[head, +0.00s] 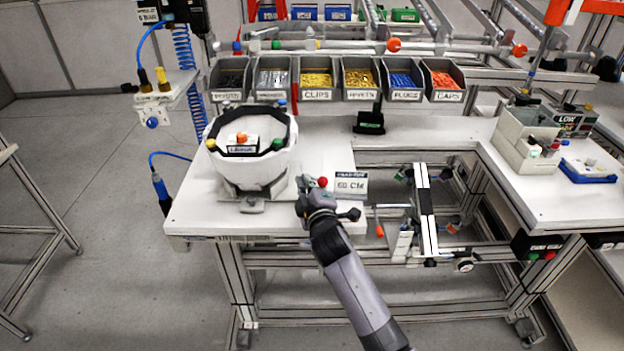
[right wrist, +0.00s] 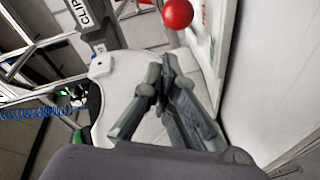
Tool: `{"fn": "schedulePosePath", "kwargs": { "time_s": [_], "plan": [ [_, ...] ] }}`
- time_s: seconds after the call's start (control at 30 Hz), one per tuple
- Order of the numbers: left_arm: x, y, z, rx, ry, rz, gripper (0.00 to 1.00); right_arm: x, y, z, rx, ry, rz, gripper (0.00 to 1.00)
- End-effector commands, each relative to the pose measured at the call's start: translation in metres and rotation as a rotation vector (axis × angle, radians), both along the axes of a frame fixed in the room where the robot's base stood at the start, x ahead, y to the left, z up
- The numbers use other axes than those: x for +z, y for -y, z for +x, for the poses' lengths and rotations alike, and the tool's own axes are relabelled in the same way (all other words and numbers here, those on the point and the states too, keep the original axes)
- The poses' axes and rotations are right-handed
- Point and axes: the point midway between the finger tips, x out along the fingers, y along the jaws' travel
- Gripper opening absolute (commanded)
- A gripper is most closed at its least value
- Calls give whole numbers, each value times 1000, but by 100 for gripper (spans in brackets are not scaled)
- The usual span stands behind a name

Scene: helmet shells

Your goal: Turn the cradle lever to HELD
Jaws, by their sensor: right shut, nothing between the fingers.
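A white helmet shell (head: 275,172) with a dark rim sits open side up in a grey cradle (head: 252,205) on the left of the bench. A red ball knob (head: 322,182), which looks like the lever's end, shows just right of the cradle; a red ball also shows at the top of the right wrist view (right wrist: 178,13). My right gripper (head: 303,188) is beside the cradle's right side, close to the knob. In the wrist view its fingers (right wrist: 165,62) are together and empty, apart from the ball. The lever's arm and its position marks are hidden or unreadable. My left gripper is not in view.
A row of labelled bins (head: 317,95) runs along the back. A blue coiled hose (head: 190,85) hangs at left. The bench top (head: 330,145) between shell and bins is mostly clear.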

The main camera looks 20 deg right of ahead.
Motion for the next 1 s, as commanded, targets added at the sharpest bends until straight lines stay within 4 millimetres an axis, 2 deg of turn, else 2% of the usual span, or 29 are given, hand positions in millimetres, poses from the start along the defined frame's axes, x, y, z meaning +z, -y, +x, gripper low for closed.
{"fn": "schedulePosePath", "kwargs": {
  "time_s": [0.2,0.57,0.8,1.0],
  "plan": [
    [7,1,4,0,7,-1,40,-6,14,2,1,2,2,0],
    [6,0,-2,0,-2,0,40,-7,16,3,1,2,1,0],
    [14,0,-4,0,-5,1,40,-9,38,7,0,1,-1,0],
    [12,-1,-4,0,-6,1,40,-11,39,7,-4,0,0,0]
  ]
}}
